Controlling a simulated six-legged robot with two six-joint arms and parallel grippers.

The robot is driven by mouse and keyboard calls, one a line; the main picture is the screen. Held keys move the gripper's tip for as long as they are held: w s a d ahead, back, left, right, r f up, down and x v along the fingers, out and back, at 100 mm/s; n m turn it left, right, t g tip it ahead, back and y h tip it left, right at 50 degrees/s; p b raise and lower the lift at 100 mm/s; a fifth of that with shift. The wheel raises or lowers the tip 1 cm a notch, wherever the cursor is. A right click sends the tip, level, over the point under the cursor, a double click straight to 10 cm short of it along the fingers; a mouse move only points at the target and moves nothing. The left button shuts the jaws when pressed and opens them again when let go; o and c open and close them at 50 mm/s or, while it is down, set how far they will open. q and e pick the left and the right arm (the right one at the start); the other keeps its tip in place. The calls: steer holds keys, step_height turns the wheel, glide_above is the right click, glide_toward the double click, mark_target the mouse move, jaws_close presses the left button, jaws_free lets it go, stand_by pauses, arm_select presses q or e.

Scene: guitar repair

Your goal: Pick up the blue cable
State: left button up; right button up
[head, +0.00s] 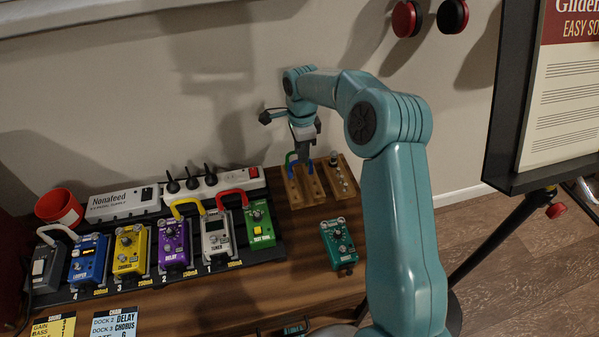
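The blue cable (312,167) is a small curved piece at the wooden rack (294,195), at the back right of the bench. Only part of it shows beside my gripper. My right gripper (304,158) points down right over the rack, its fingertips close to the blue cable. The fingers are small and dark, and I cannot tell whether they are open or shut on it. A green cable (289,159) stands just left of the gripper. My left gripper is not in view.
A pedalboard (270,251) with several coloured pedals fills the left; red (232,193) and yellow (186,203) cables arch over it. A teal pedal (338,243) stands alone in front of the rack. A red cup (62,207) is far left. A music stand (507,115) rises at right.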

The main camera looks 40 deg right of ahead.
steer(key=shift+f, duration=0.5)
step_height(320, 180, down, 5)
steer(key=shift+w+f+b, duration=0.1)
steer(key=shift+b, duration=0.8)
steer(key=shift+a, duration=0.1)
steer(key=shift+c, duration=0.3)
jaws_close()
